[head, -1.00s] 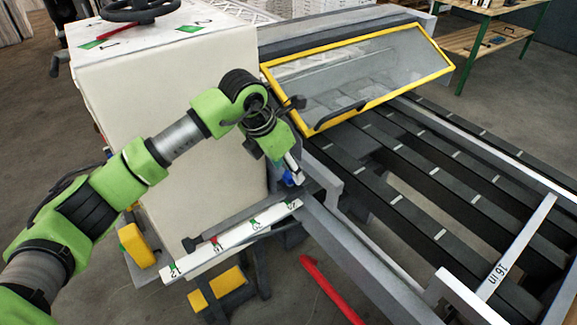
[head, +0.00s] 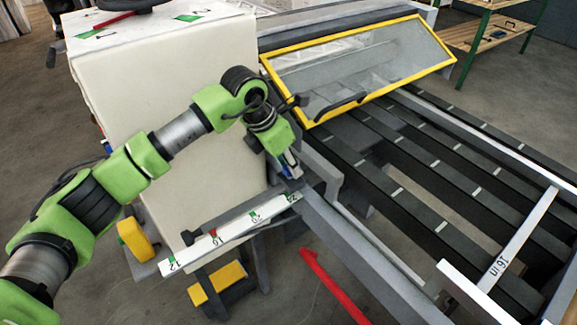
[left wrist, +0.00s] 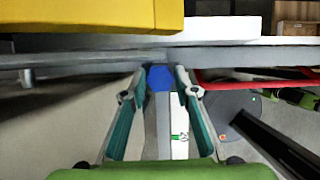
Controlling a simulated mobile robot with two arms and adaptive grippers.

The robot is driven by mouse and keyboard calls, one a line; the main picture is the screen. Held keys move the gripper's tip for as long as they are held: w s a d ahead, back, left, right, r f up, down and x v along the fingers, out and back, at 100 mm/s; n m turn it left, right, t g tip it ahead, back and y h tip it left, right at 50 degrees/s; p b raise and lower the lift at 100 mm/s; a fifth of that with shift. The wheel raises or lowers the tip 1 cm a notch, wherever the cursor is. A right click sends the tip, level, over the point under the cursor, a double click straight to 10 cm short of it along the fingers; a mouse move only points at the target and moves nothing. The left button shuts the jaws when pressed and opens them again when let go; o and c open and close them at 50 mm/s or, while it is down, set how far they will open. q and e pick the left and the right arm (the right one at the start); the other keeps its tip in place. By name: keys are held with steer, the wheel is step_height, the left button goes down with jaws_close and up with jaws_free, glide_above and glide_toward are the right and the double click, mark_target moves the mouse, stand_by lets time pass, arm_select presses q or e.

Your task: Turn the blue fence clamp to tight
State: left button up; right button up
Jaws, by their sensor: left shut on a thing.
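The blue fence clamp (left wrist: 160,78) shows in the left wrist view at the end of a grey bar, between my left gripper's (left wrist: 160,83) two fingertips. The fingers are closed in on it from both sides. In the head view my left gripper (head: 291,170) points down at the fence rail, at the far end of the white scale (head: 232,232). There the clamp is mostly hidden by the gripper, so its turned position is hard to tell. My right gripper is in neither view.
A yellow-framed clear guard (head: 360,70) stands just beyond the gripper. The large cream cabinet (head: 165,110) is close behind my left arm. Dark table slats (head: 400,195) spread to the right. A red bar (head: 330,285) shows low in front.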

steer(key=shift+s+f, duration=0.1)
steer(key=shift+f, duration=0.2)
arm_select(q)
steer(key=o, duration=1.1)
steer(key=shift+c, duration=0.2)
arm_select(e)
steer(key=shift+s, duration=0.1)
arm_select(q)
steer(key=v, duration=1.2)
